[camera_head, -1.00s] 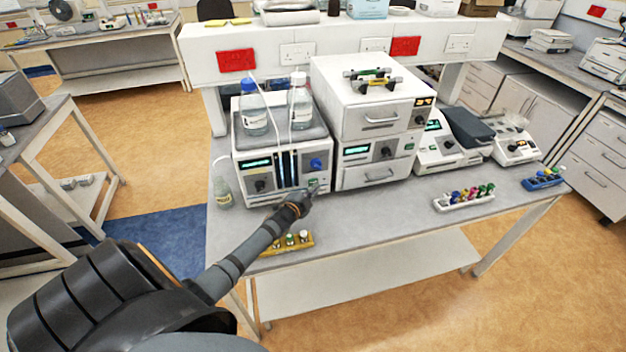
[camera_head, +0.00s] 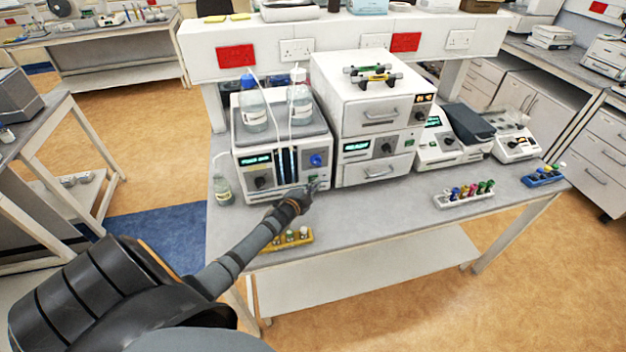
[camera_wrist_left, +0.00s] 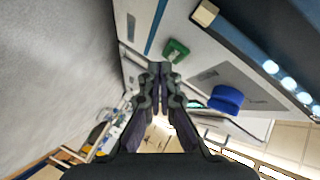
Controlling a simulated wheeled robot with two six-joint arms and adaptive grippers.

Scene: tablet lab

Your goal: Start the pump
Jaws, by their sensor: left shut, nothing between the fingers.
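The pump unit (camera_head: 270,182) is a white box with two lit displays, a dark knob, a blue knob (camera_head: 316,160) and a small green button (camera_head: 312,179) at its lower right front. My left gripper (camera_head: 312,187) is shut and empty, its tips at the lower right of this front. In the left wrist view the shut fingertips (camera_wrist_left: 160,68) lie right beside the green button (camera_wrist_left: 176,50); I cannot tell whether they touch it. The blue knob (camera_wrist_left: 226,98) is to the right there. My right gripper is not in view.
Two bottles with tubes, one blue-capped (camera_head: 254,108), stand on top of the pump. A small bottle (camera_head: 223,190) stands at its left. Stacked white instruments (camera_head: 375,118) stand close on the right.

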